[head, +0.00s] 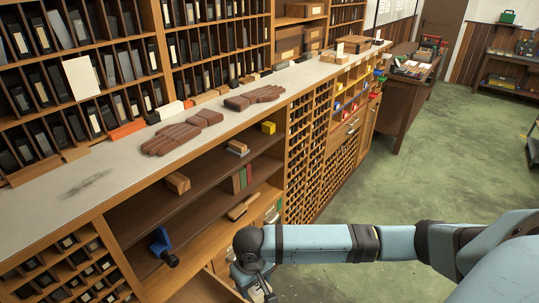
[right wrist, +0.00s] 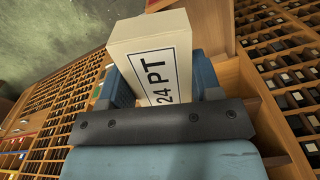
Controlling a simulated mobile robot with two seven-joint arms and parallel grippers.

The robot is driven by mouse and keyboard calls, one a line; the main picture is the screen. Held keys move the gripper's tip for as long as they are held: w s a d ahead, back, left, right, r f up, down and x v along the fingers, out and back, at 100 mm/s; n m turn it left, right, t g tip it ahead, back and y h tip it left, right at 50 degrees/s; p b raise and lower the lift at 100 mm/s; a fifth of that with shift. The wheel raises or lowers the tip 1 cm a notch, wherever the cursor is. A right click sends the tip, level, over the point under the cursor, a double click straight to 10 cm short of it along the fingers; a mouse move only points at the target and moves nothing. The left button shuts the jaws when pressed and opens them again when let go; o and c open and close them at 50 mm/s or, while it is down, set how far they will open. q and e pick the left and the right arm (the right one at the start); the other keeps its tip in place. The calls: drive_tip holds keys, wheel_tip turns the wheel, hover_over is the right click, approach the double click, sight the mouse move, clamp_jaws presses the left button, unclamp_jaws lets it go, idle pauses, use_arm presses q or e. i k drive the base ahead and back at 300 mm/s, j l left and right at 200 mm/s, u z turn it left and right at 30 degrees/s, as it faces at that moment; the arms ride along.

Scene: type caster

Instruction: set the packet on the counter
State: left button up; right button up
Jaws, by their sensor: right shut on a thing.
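In the head view the right gripper (head: 254,284) is low at the bottom, in front of the cabinet and below the counter's level. The packet is mostly hidden by the gripper there. The counter (head: 95,188) is a long pale grey top running from lower left to upper right. My left gripper is not in view.
Brown glove-shaped things (head: 172,139) and small blocks lie along the counter. Open shelves below hold a blue object (head: 159,242), a yellow block (head: 268,128) and books. The counter's near left is clear except for a dark smudge.

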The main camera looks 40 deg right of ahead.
sight(298, 79)
drive_tip(key=i+l+u, duration=0.15)
drive_tip(key=l+u, duration=0.15)
drive_tip(key=l, duration=1.45)
drive_tip(key=l+u, duration=0.25)
drive_tip(key=l, duration=1.5)
drive_tip(key=k, duration=0.05)
